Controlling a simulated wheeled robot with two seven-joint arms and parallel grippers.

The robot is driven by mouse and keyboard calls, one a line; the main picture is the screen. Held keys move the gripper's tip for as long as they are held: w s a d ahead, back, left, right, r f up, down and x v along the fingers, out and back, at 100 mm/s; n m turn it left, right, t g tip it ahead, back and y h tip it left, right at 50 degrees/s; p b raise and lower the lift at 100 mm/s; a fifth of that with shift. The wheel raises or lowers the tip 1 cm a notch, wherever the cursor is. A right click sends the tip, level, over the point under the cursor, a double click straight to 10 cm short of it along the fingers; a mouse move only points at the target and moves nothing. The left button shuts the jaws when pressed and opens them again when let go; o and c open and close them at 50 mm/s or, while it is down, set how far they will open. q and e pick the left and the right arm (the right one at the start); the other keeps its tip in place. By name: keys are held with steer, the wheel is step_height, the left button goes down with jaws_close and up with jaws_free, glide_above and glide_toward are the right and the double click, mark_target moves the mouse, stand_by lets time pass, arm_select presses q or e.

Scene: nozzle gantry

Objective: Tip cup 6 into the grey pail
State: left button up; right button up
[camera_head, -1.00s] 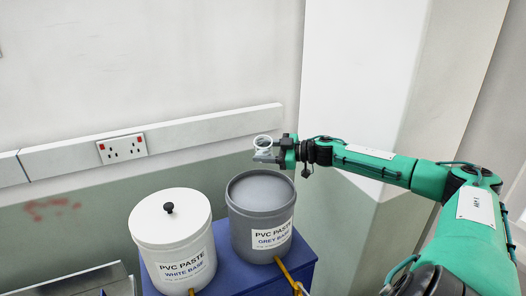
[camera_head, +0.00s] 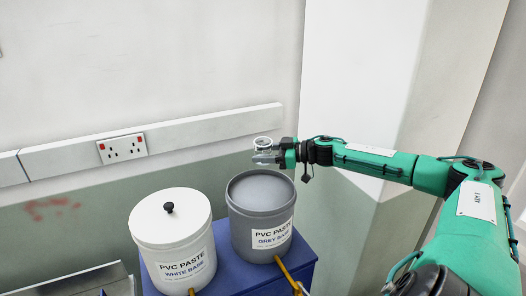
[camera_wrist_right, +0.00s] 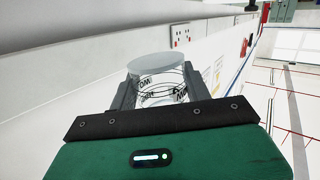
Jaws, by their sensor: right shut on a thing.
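My right gripper (camera_head: 268,157) is shut on a small clear cup (camera_head: 263,143) and holds it above the back rim of the grey pail. The cup looks close to upright in the head view. In the right wrist view the cup (camera_wrist_right: 162,85) sits between the two fingers (camera_wrist_right: 165,95), with dark lettering on its side; its number cannot be read. The grey pail (camera_head: 248,228) is labelled PVC PASTE GREY BASE, and its top shows a grey surface. My left gripper is not in view.
A white pail (camera_head: 160,240) with a black-knobbed lid stands left of the grey pail. Both stand on a blue stand (camera_head: 303,246), with yellow handles (camera_head: 287,275) at the front. A wall trunking with a socket (camera_head: 122,149) runs behind. A pale column (camera_head: 350,100) stands behind my right arm.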

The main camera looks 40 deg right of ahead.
mark_target(264, 144)
steer(key=shift+r, duration=1.5)
